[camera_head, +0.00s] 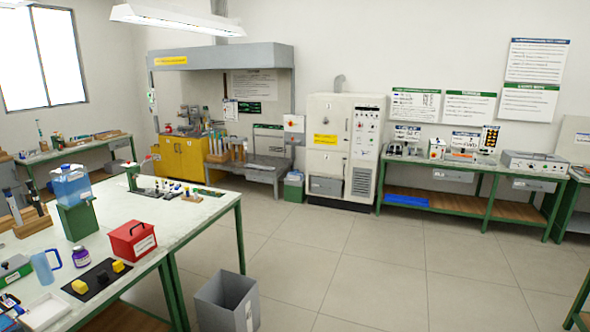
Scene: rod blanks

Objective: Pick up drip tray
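No thing in view is clearly marked as the drip tray. A flat blue tray-like piece (407,202) lies on the lower shelf of the green-framed bench at the back right. A shallow white tray (45,312) sits on the near left workbench at the picture's lower left edge. A flat black mat or tray (100,285) with small yellow blocks lies beside it. I cannot tell which of these is the drip tray. Neither of my grippers is in view.
The near left workbench (105,222) holds a red box (132,242), a blue-topped container on a green stand (76,203) and a blue jug (44,268). A grey bin (227,302) stands on the floor beside it. The tiled floor (350,270) in the middle is clear.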

